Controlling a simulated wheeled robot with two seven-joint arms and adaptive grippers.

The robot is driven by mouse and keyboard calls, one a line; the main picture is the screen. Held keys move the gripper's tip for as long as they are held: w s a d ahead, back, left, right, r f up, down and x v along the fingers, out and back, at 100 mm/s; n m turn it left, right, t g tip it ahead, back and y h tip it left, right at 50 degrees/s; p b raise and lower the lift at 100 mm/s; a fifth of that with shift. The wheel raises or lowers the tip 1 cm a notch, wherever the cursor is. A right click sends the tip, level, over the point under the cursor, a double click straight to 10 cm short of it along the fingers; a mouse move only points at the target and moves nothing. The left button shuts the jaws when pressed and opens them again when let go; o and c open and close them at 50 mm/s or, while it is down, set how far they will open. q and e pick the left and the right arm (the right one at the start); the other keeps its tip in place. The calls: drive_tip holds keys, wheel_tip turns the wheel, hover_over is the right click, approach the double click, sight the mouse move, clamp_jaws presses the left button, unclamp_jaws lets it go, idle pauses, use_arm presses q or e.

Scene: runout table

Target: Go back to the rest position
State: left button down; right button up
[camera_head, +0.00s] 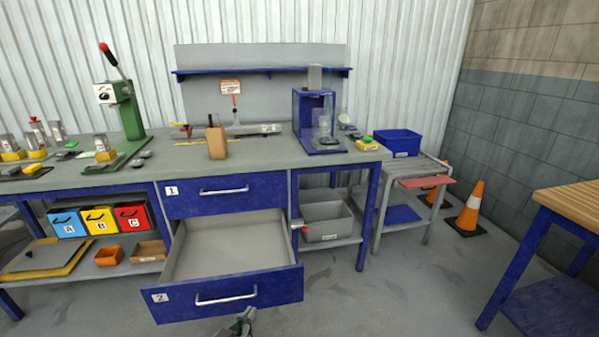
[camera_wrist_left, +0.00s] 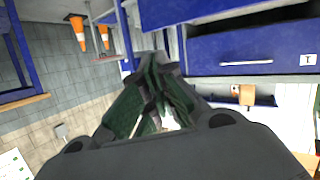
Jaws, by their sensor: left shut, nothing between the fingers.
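My left gripper (camera_head: 246,318) shows at the bottom edge of the head view, in front of the open lower drawer (camera_head: 229,293) and below its handle. In the left wrist view its fingers (camera_wrist_left: 155,65) are closed together with nothing between them. Most of the left arm is out of the head view. My right gripper does not show in either view. The lower drawer, marked 2, is pulled out and its visible inside is empty. The upper drawer (camera_head: 260,197), marked 1, is closed; it also shows in the left wrist view (camera_wrist_left: 225,45).
The workbench (camera_head: 250,155) carries a green press (camera_head: 128,108), a blue-framed device (camera_head: 300,120) and several small parts. Coloured bins (camera_head: 101,222) stand below it. A cart (camera_head: 408,170), orange cones (camera_head: 470,205) and a wooden-topped table (camera_head: 575,200) are at right. The floor between is clear.

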use_arm(q)
drive_tip(key=shift+s+a+f, duration=0.1)
drive_tip(key=shift+s+f, duration=0.3)
drive_tip(key=shift+s, duration=0.3)
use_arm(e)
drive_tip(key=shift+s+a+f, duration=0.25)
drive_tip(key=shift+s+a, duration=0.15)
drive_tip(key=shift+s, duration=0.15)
use_arm(q)
drive_tip(key=shift+a+f+g, duration=0.1)
drive_tip(key=shift+g, duration=0.2)
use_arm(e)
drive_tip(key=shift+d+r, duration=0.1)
